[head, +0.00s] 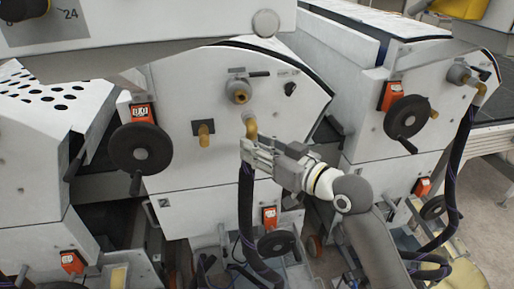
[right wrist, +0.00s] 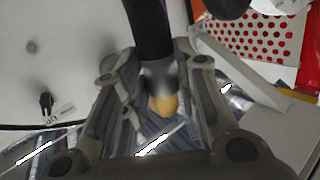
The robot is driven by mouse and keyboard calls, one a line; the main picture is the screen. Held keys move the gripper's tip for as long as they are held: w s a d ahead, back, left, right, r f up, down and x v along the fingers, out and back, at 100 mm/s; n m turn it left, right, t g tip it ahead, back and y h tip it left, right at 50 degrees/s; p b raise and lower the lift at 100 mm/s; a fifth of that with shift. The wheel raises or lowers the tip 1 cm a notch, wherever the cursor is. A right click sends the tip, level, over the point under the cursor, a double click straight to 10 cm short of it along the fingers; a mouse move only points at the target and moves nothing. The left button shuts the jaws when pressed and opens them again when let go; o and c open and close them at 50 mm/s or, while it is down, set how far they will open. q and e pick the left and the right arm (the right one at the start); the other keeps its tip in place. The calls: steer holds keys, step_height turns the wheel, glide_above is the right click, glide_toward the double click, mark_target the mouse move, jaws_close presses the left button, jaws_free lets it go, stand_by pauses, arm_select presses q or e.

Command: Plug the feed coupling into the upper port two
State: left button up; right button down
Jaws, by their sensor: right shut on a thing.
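The feed coupling (head: 250,127) is a brass elbow with a grey end, on a black hose (head: 246,200) that hangs down below it. My right gripper (head: 250,150) is shut on it just below the elbow and holds it upright in front of the middle white panel. In the right wrist view the coupling (right wrist: 161,88) sits between the fingers (right wrist: 160,105). A round grey and brass port (head: 238,90) is on the panel, just above and slightly left of the coupling, apart from it in the picture. A lower brass fitting (head: 204,132) is to the left. My left gripper is not in view.
A black handwheel (head: 139,148) with a red counter (head: 141,112) stands out left of the ports. A lower handwheel (head: 277,244) is near the hanging hose.

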steer(key=shift+r, duration=0.1)
steer(key=w, duration=0.3)
steer(key=w+a+b, duration=0.1)
steer(key=w, duration=0.2)
steer(key=shift+a, duration=0.1)
stand_by(0.4)
steer(key=shift+p, duration=0.35)
stand_by(1.3)
steer(key=shift+w+a+b, duration=0.25)
steer(key=shift+w+b, duration=0.3)
steer(key=shift+w, duration=0.75)
steer(key=c, duration=1.1)
jaws_free()
steer(key=shift+o, duration=0.2)
